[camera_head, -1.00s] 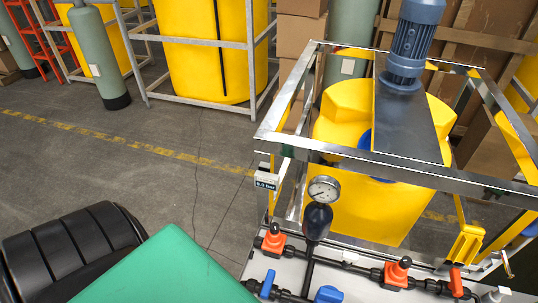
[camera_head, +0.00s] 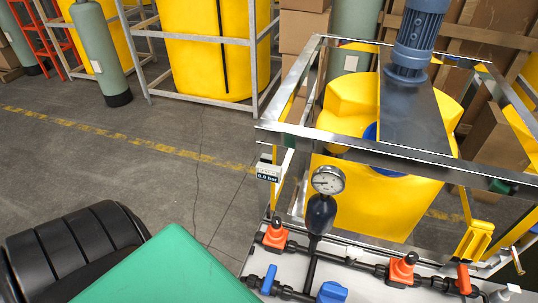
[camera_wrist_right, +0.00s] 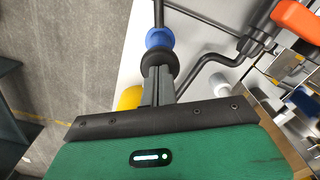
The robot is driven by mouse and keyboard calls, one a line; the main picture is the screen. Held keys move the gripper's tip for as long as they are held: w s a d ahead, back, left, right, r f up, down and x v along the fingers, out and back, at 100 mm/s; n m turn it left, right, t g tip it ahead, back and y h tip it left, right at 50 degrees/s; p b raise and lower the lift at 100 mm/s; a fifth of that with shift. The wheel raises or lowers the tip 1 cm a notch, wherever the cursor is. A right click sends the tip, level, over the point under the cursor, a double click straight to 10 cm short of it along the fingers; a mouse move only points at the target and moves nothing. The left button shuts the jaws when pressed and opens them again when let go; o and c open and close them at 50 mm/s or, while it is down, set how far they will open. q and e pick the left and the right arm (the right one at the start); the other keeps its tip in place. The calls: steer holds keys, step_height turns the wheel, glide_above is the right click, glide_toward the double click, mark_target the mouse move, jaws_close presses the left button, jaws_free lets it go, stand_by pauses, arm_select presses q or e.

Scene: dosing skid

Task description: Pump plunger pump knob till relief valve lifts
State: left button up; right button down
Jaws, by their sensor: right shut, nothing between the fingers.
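In the right wrist view my right gripper (camera_wrist_right: 157,72) is shut with nothing between its fingers. Its fingertips are at a round black knob (camera_wrist_right: 160,60), close to or against it; I cannot tell whether they touch. A blue collar (camera_wrist_right: 159,38) and a dark rod lie in line beyond the knob. In the head view a round pressure gauge (camera_head: 328,181) stands over a black bulb (camera_head: 320,214) on the dosing skid. A small label on the frame (camera_head: 267,173) reads 0.0 bar. I cannot single out the relief valve. My left gripper is not in view.
The skid's metal frame (camera_head: 350,151) surrounds a yellow tank (camera_head: 375,215) with a blue motor (camera_head: 415,40) above. Orange-handled valves (camera_head: 275,234) (camera_head: 402,269) and dark pipes line its front. Open floor (camera_head: 150,185) lies to the left.

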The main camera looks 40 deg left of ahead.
steer(key=shift+f, duration=0.25)
steer(key=shift+r, duration=1.65)
steer(key=shift+f, duration=0.2)
steer(key=shift+f+b, duration=1.45)
steer(key=shift+r+p, duration=0.4)
steer(key=shift+r, duration=1.25)
steer(key=shift+f, duration=0.1)
